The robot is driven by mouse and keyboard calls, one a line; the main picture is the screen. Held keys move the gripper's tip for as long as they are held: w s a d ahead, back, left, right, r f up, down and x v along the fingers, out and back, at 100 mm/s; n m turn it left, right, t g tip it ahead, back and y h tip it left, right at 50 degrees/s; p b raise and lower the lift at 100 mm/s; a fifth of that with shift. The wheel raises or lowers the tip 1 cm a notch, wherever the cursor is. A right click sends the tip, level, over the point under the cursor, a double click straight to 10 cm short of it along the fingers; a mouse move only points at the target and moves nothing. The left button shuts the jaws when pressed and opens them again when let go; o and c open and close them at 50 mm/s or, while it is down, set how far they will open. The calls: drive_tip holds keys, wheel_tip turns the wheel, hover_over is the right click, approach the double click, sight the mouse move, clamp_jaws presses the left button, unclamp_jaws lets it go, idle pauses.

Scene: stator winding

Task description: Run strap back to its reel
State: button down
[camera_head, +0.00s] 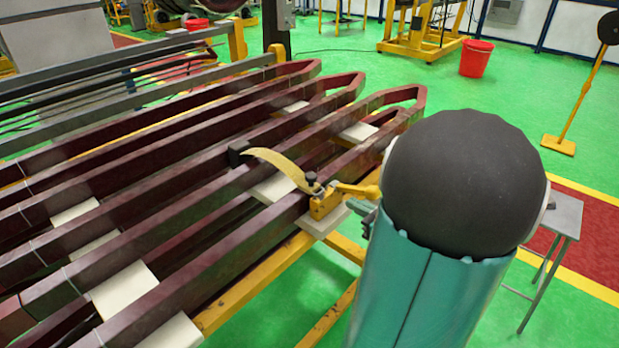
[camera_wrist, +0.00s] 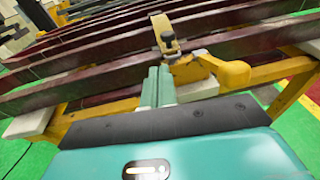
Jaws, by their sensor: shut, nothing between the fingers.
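A pale yellow strap (camera_head: 280,163) arcs over the dark red coil bars, from a small black block (camera_head: 238,153) to a yellow strap device (camera_head: 323,205), which may be the reel.
Several dark red coil bars (camera_head: 130,255) lie side by side with cream spacer blocks (camera_head: 125,290) on a yellow frame (camera_head: 258,283). A small grey table (camera_head: 562,213) stands at right. A red bucket (camera_head: 476,58) stands on the open green floor behind.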

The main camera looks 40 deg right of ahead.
drive_tip(key=d, duration=0.1)
approach(315, 179)
drive_tip(key=shift+m+h, duration=0.3)
drive_tip(key=shift+m, duration=0.1)
drive_tip(key=w, duration=0.4)
drive_tip(key=w+f, duration=0.1)
drive_tip(key=w, duration=0.1)
drive_tip(key=shift+w+f, duration=0.15)
drive_tip(key=shift+w, duration=0.25)
drive_tip(key=shift+w, duration=0.1)
